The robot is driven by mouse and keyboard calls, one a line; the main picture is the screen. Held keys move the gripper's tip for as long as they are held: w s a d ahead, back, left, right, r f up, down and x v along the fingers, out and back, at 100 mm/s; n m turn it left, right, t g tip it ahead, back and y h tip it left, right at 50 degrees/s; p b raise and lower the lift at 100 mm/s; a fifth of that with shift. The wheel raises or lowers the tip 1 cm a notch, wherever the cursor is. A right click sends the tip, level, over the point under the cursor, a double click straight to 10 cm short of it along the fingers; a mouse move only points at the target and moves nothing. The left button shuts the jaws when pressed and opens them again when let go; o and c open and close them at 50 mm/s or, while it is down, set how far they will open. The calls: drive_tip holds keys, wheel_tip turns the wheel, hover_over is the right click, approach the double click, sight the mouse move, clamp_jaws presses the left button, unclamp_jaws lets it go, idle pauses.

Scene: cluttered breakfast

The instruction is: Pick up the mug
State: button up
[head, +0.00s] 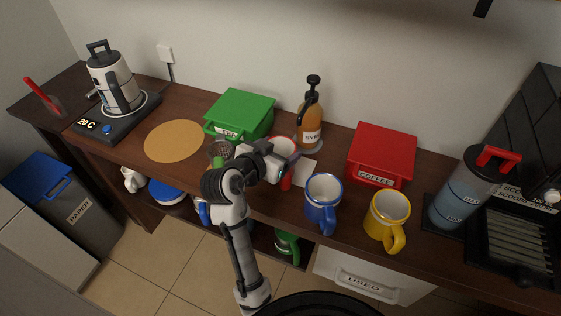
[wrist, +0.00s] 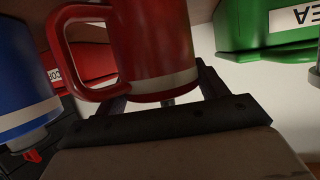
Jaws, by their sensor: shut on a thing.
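A red mug (head: 287,181) with a pale inside and a white band is at the middle of the counter, partly hidden behind my gripper (head: 285,166) in the head view. In the wrist view the mug (wrist: 155,45) fills the upper middle, its handle to the left. My gripper (wrist: 165,98) is shut on its body, with one finger on each side. I cannot tell whether the mug's base touches the counter. A blue mug (head: 321,207) and a yellow mug (head: 383,222) stand to its right.
A green tea box (head: 240,108) and an orange syrup bottle (head: 309,124) stand behind; a red coffee box (head: 383,150) is right. A kettle (head: 117,82) is far left. A blue-grey container (head: 459,196) and a black slotted tray (head: 508,240) are far right. An orange round mat (head: 174,141) lies bare.

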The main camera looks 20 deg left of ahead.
drive_tip(key=shift+r, duration=0.1)
drive_tip(key=shift+r, duration=0.5)
drive_tip(key=s+b, duration=0.1)
drive_tip(key=s, duration=0.1)
drive_tip(key=s+a+b, duration=0.1)
drive_tip(key=s, duration=0.1)
drive_tip(key=shift+s+f, duration=0.1)
drive_tip(key=shift+s, duration=0.05)
wheel_tip(320, 180, up, 14)
drive_tip(key=p, duration=0.1)
drive_tip(key=shift+w, duration=0.2)
drive_tip(key=shift+d, duration=0.2)
